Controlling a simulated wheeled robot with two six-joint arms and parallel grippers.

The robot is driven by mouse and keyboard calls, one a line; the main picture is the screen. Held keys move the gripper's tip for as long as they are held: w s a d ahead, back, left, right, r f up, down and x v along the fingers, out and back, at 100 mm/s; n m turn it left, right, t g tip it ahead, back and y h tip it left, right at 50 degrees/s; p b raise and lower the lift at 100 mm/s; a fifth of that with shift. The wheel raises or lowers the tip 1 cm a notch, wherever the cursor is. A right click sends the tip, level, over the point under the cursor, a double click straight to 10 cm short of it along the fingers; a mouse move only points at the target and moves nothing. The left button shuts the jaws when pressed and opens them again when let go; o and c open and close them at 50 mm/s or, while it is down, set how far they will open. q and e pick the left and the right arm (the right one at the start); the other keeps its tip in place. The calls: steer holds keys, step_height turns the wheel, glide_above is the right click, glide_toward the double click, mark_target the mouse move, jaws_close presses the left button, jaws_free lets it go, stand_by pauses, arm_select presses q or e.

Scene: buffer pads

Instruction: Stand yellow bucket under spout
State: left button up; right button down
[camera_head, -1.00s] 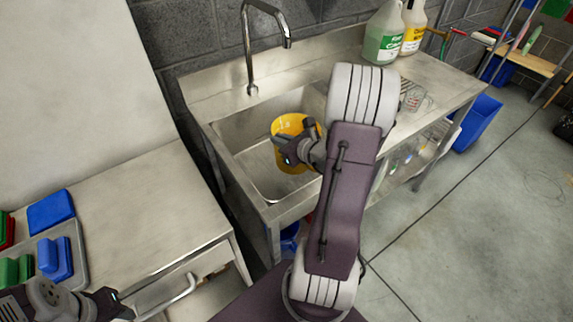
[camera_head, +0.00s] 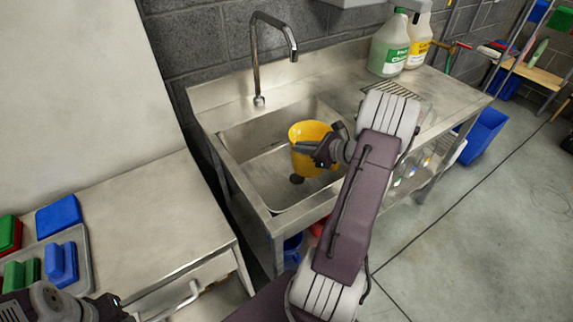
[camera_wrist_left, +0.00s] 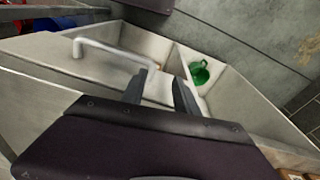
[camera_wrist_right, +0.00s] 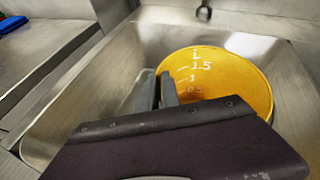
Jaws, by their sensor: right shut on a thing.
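The yellow bucket (camera_head: 318,166) is in the sink basin (camera_head: 250,180), to the front right of the tall metal spout (camera_head: 291,52). My right gripper (camera_head: 303,147) is shut on its wall. In the right wrist view the bucket (camera_wrist_right: 225,80) shows its inside, with white level marks, and the right gripper's fingers (camera_wrist_right: 158,92) pinch the left side of its rim. I cannot tell whether the bucket's bottom touches the basin. My left gripper (camera_wrist_left: 160,92) is open and empty, near a drawer handle (camera_wrist_left: 110,50).
A dark drain (camera_head: 297,179) shows beside the bucket. Large jugs (camera_head: 388,45) stand on the counter's back right. A left table (camera_head: 160,210) holds a tray with blue and green pads (camera_head: 60,262). A blue bin (camera_head: 484,132) stands right of the sink.

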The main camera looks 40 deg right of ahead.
steer(key=w+a+f+b, duration=0.1)
steer(key=w+a+f, duration=0.1)
steer(key=w+f, duration=0.5)
steer(key=shift+w+a+f, duration=0.15)
steer(key=shift+w+f, duration=0.05)
steer(key=shift+f, duration=0.6)
steer(key=shift+f, duration=0.2)
steer(key=c, duration=1.6)
jaws_free()
steer(key=shift+o, duration=0.2)
steer(key=shift+r, duration=0.15)
